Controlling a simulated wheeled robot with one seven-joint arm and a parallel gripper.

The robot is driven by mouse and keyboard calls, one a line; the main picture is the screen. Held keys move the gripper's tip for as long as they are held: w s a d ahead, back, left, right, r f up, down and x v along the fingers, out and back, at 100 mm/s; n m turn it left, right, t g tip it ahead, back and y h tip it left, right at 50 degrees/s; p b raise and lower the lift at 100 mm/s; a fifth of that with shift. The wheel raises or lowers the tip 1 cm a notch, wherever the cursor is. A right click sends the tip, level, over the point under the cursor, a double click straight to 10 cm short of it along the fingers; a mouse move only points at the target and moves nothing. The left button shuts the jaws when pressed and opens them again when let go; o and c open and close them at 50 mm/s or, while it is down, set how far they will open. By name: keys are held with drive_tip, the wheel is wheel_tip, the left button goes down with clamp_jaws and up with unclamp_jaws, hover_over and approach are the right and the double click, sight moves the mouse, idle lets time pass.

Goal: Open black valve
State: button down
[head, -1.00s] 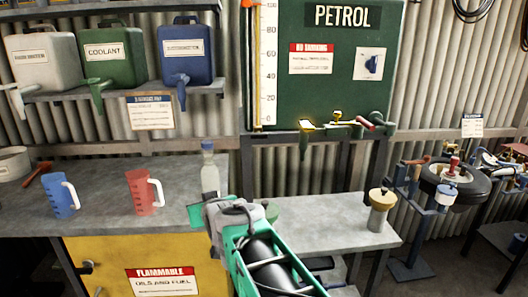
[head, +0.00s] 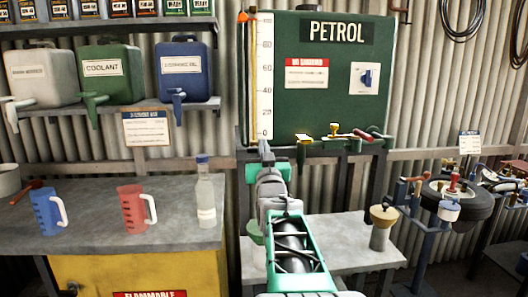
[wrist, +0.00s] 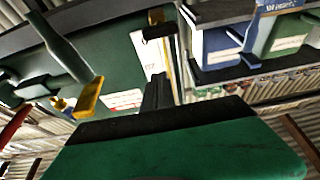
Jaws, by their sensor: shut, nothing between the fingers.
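The green petrol tank (head: 300,80) stands on a rack, with a tall white gauge (head: 265,85) on its left side. A small black fitting (wrist: 158,30) at the gauge's foot shows in the wrist view; it may be the black valve, but I cannot tell. My gripper (head: 264,148) is shut and empty, raised just below the gauge's foot, where it covers part of that area in the head view. Its dark fingers (wrist: 157,90) point towards the fitting; contact cannot be judged. Taps with yellow and red handles (head: 335,130) line the tank's lower edge.
A clear bottle (head: 205,195), a red jug (head: 132,208) and a blue jug (head: 48,210) stand on the left bench. Labelled jerrycans (head: 112,72) sit on a shelf above. A funnel-topped can (head: 381,228) stands on the low table to the right.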

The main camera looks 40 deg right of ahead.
sight(255, 149)
drive_tip(key=p+x, duration=0.1)
drive_tip(key=x, duration=0.5)
wheel_tip(255, 149, down, 4)
drive_tip(key=shift+s+a, duration=0.15)
drive_tip(key=shift+s+f, duration=0.1)
